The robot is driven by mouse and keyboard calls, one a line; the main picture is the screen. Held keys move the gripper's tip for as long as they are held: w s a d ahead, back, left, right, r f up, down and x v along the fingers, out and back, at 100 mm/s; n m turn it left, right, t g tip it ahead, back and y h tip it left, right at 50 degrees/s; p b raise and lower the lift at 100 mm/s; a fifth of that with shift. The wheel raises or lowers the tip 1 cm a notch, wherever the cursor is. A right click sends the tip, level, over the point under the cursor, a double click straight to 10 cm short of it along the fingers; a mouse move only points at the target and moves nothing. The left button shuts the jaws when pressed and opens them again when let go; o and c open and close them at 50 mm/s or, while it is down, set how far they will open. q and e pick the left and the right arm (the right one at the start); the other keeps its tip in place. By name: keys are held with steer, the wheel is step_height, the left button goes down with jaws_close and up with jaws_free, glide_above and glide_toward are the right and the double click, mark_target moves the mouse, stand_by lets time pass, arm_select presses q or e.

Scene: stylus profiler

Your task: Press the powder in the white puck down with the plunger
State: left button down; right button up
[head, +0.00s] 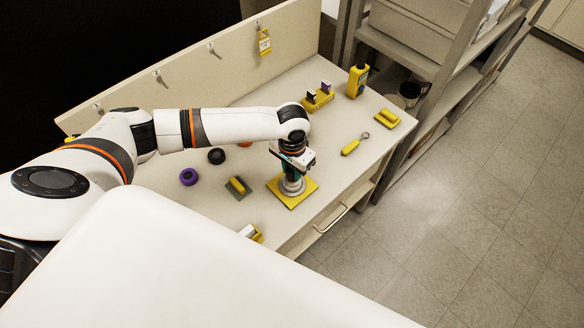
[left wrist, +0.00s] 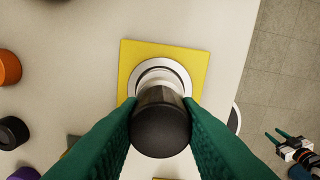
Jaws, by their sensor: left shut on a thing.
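My left gripper (head: 292,170) is shut on the plunger, with its green fingers on either side of the black knob (left wrist: 160,130). The plunger stands upright over the white puck (left wrist: 180,70), which sits on a yellow square plate (left wrist: 196,52). The plate also shows in the head view (head: 290,203). The plunger's lower end appears inside or just above the puck's ring; I cannot tell whether it touches the powder. The powder is hidden. My right gripper (left wrist: 275,139) shows small at the right of the left wrist view, off the table, with its green fingers apart.
Left of the plate are a yellow-grey block (head: 238,187), a purple ring (head: 189,177) and a black ring (head: 216,156). Toward the back right stand a yellow bottle (head: 357,81), a yellow rack (head: 318,100), a yellow-handled tool (head: 352,147) and a yellow block (head: 387,118). The table's front edge is close.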

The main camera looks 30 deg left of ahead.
arm_select(q)
steer(key=shift+f, duration=0.35)
stand_by(0.4)
steer(key=shift+f+p, duration=0.1)
steer(key=shift+p, duration=0.3)
stand_by(0.4)
steer(key=shift+s+f, duration=0.2)
steer(key=shift+s, duration=0.05)
stand_by(1.1)
steer(key=shift+r, duration=0.1)
steer(key=r+p, duration=0.2)
steer(key=p, duration=0.1)
steer(key=shift+w+r, duration=0.15)
steer(key=shift+w, duration=0.05)
step_height(320, 180, up, 5)
steer(key=p, duration=0.5)
stand_by(0.3)
